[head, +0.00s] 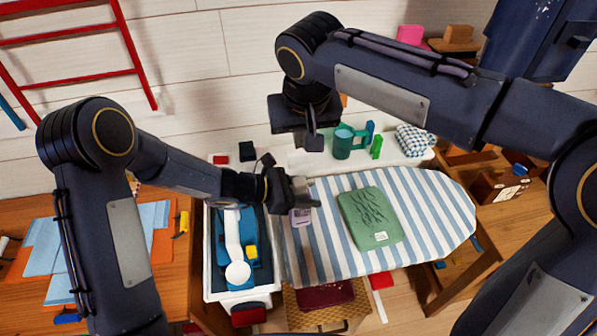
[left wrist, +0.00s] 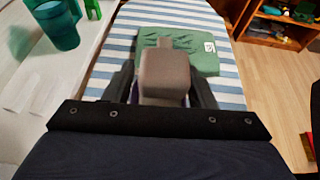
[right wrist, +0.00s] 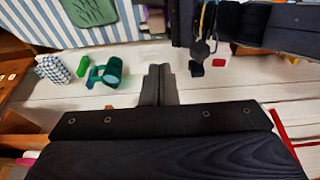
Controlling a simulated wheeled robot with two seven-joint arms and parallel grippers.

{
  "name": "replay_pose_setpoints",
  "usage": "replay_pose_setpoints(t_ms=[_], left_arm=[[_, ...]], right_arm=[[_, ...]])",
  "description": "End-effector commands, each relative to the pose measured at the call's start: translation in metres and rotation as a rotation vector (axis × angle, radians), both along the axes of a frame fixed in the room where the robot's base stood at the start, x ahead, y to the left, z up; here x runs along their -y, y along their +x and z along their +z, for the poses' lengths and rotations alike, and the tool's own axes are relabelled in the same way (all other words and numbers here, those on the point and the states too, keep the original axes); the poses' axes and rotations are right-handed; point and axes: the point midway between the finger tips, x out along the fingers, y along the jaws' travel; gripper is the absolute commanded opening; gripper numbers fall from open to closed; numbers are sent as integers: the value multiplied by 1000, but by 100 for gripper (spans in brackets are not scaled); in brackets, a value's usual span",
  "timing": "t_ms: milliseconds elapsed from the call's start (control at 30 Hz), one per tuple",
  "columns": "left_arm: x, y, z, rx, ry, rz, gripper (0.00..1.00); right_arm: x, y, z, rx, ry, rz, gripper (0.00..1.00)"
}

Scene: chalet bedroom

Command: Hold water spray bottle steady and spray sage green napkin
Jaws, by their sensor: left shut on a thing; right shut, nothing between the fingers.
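The sage green napkin (head: 370,218) lies flat on a blue and white striped ironing board, with dark crease-like lines and a small white tag. It also shows in the left wrist view (left wrist: 205,60) and partly in the right wrist view (right wrist: 90,10). My left gripper (head: 302,192) is shut on the water spray bottle (head: 300,217), beside the napkin's left edge. The bottle's grey-brown head (left wrist: 165,75) faces the napkin in the left wrist view; its lower body is mostly hidden. My right gripper (head: 314,138) is shut and empty near the back wall, away from the napkin.
The striped ironing board (head: 440,215) fills the middle. A green mug (head: 343,143), a green block (head: 376,147) and a checked cloth (head: 415,140) sit behind it. A white bin (head: 214,285) with blue and white items stands left. Wooden furniture (head: 535,190) is at right.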

Motion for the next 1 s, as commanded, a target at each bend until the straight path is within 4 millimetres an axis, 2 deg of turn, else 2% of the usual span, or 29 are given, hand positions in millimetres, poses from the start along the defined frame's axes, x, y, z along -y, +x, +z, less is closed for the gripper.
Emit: replay_pose_setpoints(t_ms=[167,500,600,800,1000], left_arm=[[0,-1,-1,-2,1,-1,17],[0,-1,-1,-2,1,-1,17],[0,-1,-1,-2,1,-1,17],[0,-1,-1,-2,1,-1,17],[0,-1,-1,-2,2,-1,17]], right_arm=[[0,7,-26,-5,-3,-2,0],[-5,27,-95,-5,-2,-1,0],[-4,26,-111,-5,-2,-1,0],[-5,26,-129,-2,0,-1,0],[-5,27,-133,-1,1,-2,0]])
